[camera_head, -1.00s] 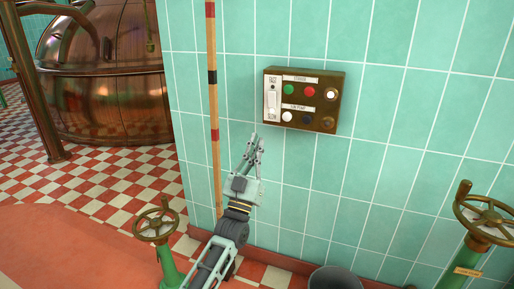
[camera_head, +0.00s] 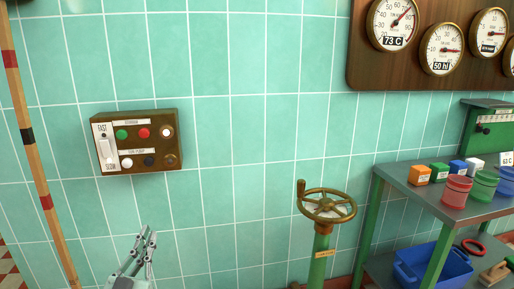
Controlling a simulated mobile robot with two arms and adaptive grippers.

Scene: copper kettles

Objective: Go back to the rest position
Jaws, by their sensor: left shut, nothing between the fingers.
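My left gripper (camera_head: 146,241) shows at the bottom left of the head view, pointing up. Its fingers are shut with nothing between them. It is below the brown control box (camera_head: 138,142) on the tiled wall and apart from it in the picture. The box has a switch at its left and two rows of round buttons. Most of my left arm is cut off by the lower edge. My right gripper is not in view.
A green valve pipe with a brass handwheel (camera_head: 327,205) stands right of centre. A grey shelf table (camera_head: 412,185) holds small coloured boxes and cups, with a blue crate (camera_head: 432,265) below. A striped pole (camera_head: 34,150) stands at left. Gauges (camera_head: 441,50) hang upper right.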

